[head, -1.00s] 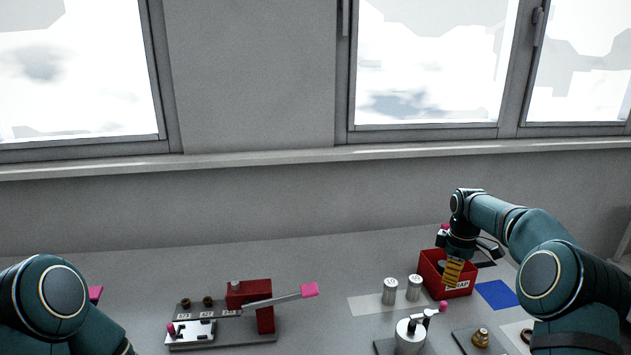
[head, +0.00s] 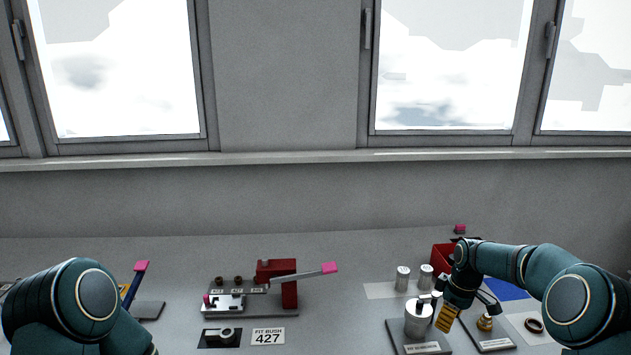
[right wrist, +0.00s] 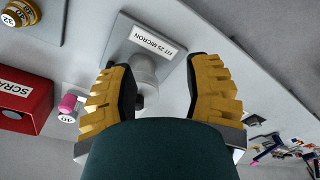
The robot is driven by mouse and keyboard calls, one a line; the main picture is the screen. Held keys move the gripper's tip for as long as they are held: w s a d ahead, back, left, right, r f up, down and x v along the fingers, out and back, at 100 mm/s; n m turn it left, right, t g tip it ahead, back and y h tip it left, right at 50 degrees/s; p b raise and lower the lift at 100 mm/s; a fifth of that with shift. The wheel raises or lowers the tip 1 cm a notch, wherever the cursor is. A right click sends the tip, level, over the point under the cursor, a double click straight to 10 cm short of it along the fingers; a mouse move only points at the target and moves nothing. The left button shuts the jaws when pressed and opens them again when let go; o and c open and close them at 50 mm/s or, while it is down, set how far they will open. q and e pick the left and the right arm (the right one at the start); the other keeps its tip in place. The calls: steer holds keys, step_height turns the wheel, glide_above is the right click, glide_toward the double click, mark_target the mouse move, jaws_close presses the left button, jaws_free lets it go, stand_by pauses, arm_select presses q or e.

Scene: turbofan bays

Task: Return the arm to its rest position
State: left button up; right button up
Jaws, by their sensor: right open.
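My right gripper (head: 447,318) is in the right part of the head view, above the bench between the silver canister and the brass fitting. In the right wrist view its two yellow ribbed fingers (right wrist: 160,95) are spread apart with nothing between them. Beyond the fingers, a grey cylinder (right wrist: 145,68) stands on a plate labelled "FIT 25 MICRON". My left arm (head: 75,305) comes in at the lower left of the head view, but its gripper is out of the picture.
A red scrap box (head: 442,257) stands behind my right gripper, partly hidden. A silver canister (head: 418,318) and a brass fitting (head: 485,322) are close by. A red lever press (head: 289,292) stands mid-bench. The bench behind the press (head: 200,252) is clear.

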steer(key=s+a+f+m+y+b, duration=0.1)
steer(key=s+a+f+m+b, duration=0.1)
steer(key=s+a+f, duration=0.45)
steer(key=s+a+f+m+y+b, duration=0.15)
steer(key=s+a+f, duration=0.25)
steer(key=a+f, duration=0.55)
steer(key=s+a+f+m+b, duration=0.1)
steer(key=s+a+f+m, duration=0.2)
steer(key=s, duration=0.7)
steer(key=s+a+f+m+t+b, duration=0.1)
steer(key=s+a+f+m, duration=0.3)
steer(key=s, duration=0.5)
steer(key=shift+s+a+f, duration=0.2)
steer(key=shift+s, duration=0.15)
steer(key=shift+y, duration=0.25)
